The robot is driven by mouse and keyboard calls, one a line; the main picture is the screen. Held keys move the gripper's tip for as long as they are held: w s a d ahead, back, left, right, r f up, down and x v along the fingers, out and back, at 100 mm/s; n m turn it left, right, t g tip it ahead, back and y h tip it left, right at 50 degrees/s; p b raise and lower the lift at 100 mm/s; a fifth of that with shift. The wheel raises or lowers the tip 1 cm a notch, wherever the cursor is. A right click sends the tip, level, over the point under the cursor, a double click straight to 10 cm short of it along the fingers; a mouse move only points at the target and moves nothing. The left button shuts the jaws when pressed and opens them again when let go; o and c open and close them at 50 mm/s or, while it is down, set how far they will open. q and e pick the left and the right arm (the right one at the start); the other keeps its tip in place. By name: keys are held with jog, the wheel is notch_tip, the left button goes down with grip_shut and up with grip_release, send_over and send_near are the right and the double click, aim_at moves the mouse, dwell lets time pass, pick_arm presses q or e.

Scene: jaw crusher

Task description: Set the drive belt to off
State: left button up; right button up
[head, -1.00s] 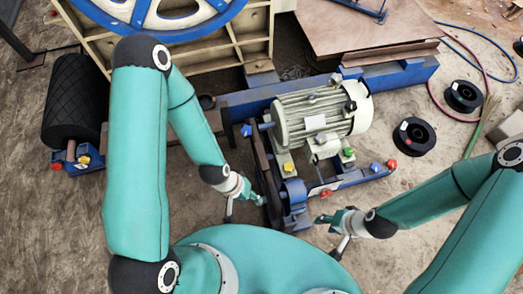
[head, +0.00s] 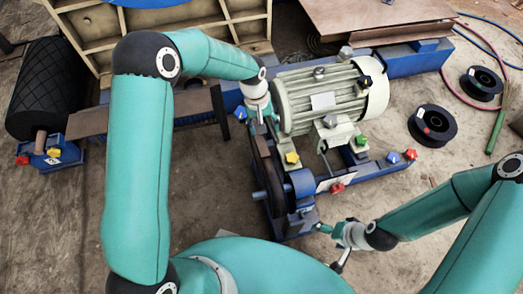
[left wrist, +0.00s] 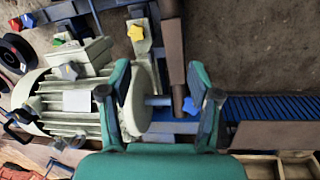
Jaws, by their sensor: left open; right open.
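The electric motor (head: 325,97) is pale grey and ribbed, on a blue frame. At its left end a dark brown belt or pulley part (head: 262,165) runs down toward a blue bearing block (head: 302,183); it also shows in the left wrist view (left wrist: 172,50). A blue star knob (head: 241,113) sits left of the motor shaft; in the left wrist view this knob (left wrist: 190,106) lies between my open fingers. My left gripper (left wrist: 160,85) is open above the shaft end, apart from what I can see. My right gripper (head: 325,230) is open in front of the blue frame. Belt details are unclear.
Several other star knobs stand on the frame: yellow (head: 293,157), green (head: 361,140) and red (head: 337,188). A large black roller (head: 45,90) is at the left. Black spools (head: 433,126) and hoses lie at the right. Bare ground lies below the belt at left.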

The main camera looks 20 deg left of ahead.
pick_arm(q)
jog(key=n+y+b, duration=0.2)
jog(key=b, duration=0.4)
send_near(260, 138)
notch_tip(260, 138, down, 9)
jog(key=b, duration=0.5)
jog(key=shift+a+b, duration=0.2)
jog(key=shift+b, duration=0.2)
pick_arm(e)
notch_tip(260, 138, down, 14)
jog(key=shift+f, duration=0.2)
pick_arm(q)
jog(key=shift+c, duration=0.3)
grip_shut()
